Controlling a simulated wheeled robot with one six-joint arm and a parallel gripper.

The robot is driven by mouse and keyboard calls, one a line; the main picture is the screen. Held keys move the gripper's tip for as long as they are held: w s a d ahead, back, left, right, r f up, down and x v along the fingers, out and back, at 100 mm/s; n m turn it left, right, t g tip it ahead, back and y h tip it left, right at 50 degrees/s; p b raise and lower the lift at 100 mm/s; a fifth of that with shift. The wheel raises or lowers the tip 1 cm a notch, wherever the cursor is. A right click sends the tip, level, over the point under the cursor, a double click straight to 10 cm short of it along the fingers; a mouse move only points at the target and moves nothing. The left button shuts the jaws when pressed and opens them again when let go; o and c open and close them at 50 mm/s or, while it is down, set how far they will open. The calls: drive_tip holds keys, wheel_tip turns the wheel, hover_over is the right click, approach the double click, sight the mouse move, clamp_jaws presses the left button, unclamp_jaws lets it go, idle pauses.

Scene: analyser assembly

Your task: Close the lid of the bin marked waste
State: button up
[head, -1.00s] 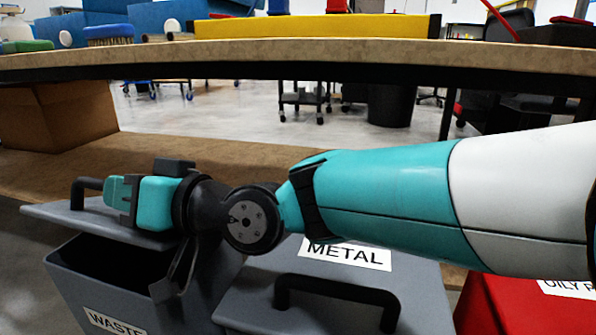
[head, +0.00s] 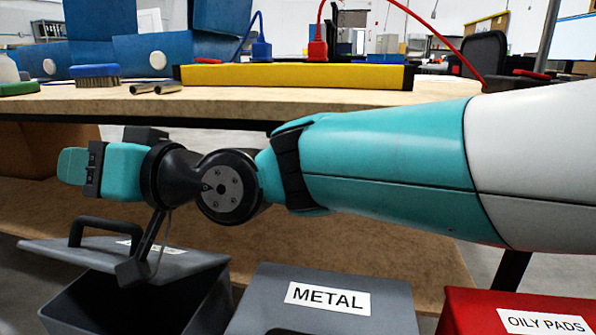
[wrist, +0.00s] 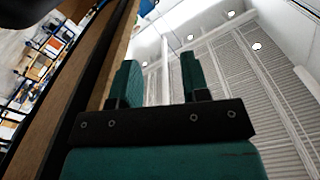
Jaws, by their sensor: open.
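The grey waste bin (head: 205,315) is at the lower left of the head view, its dark inside showing. Its grey lid (head: 195,262) is open, lying tilted behind the opening, with a black handle (head: 100,226) on it. My gripper (head: 72,166) is above and slightly left of that handle, apart from it, pointing left. A dark bracket on my wrist hangs in front of the lid and hides part of its label. In the wrist view the two teal fingers (wrist: 158,75) stand apart with nothing between them.
Right of the waste bin stands a shut grey bin marked METAL (head: 390,300), then a red bin marked OILY PADS (head: 460,315). A workbench (head: 330,98) with a brush (head: 96,75) and a yellow bar (head: 300,76) runs behind and above my gripper.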

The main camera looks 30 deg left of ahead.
wheel_tip(320, 180, up, 8)
drive_tip(key=p, duration=0.3)
drive_tip(key=shift+r, duration=0.1)
